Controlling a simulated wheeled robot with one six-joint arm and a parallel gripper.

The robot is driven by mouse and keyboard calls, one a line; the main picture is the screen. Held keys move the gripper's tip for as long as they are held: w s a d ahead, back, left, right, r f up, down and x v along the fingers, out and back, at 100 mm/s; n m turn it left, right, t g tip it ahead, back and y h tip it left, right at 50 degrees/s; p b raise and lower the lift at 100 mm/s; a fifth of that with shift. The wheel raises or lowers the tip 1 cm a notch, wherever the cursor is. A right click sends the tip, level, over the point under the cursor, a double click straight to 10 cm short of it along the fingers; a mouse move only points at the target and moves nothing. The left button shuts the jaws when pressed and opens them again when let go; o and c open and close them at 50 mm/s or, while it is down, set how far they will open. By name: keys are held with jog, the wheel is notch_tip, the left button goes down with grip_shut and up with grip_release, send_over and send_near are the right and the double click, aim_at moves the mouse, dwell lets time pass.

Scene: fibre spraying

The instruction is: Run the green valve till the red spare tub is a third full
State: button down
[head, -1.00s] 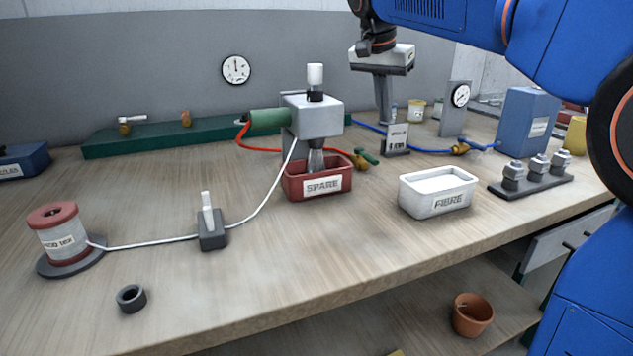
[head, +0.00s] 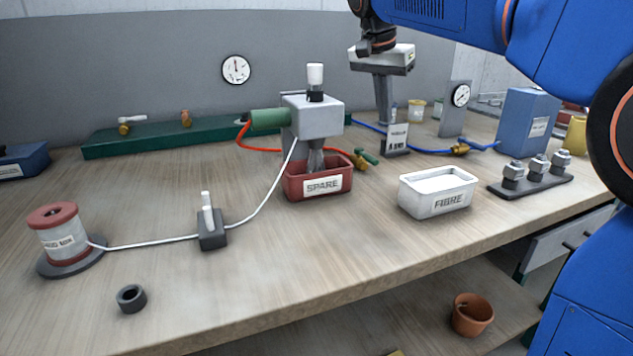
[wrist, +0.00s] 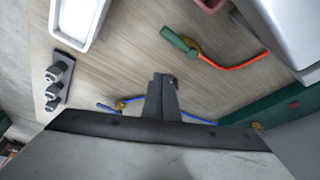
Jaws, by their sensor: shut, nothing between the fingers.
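The green-handled valve (head: 367,157) sits on the bench at the end of the red hose, right of the red spare tub. In the wrist view its green handle (wrist: 180,42) lies roughly in line with the hose. The red tub (head: 328,192), labelled SPARE, stands under the grey spray head (head: 318,118). A grey streaked cone (head: 316,160) reaches from the head into the tub; the fill level is hidden by the front wall. My gripper (head: 387,122) is shut and empty, pointing down behind and right of the valve, apart from it. Its closed fingers (wrist: 163,82) show in the wrist view.
A white FIBRE tub (head: 437,204) stands right of the red tub. A small sign (head: 396,142) stands close to my gripper. A second brass valve (head: 459,149) is on the blue hose. A white cord runs to a spool (head: 62,240). The front bench middle is clear.

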aim_at(366, 156)
dwell(0.4)
jog(key=a+f+n+g+y, duration=0.1)
jog(key=f+n+y, duration=0.1)
jog(key=n, duration=0.8)
jog(key=s+a+f+n+g+y, duration=0.1)
jog(key=f+n, duration=0.3)
jog(key=n, duration=0.6)
jog(key=s+a+f+n+g+y, duration=0.1)
jog(key=f+n+g+y, duration=0.1)
jog(key=n, duration=0.8)
jog(key=shift+s+a+f+y, duration=0.15)
jog(key=shift+f+y, duration=0.15)
jog(key=shift+f, duration=0.1)
jog(key=shift+s+a+f+y, duration=0.1)
jog(key=shift+a+f+y, duration=0.05)
jog(key=shift+f+y, duration=0.2)
jog(key=shift+d+n, duration=0.15)
jog(key=shift+n, duration=0.15)
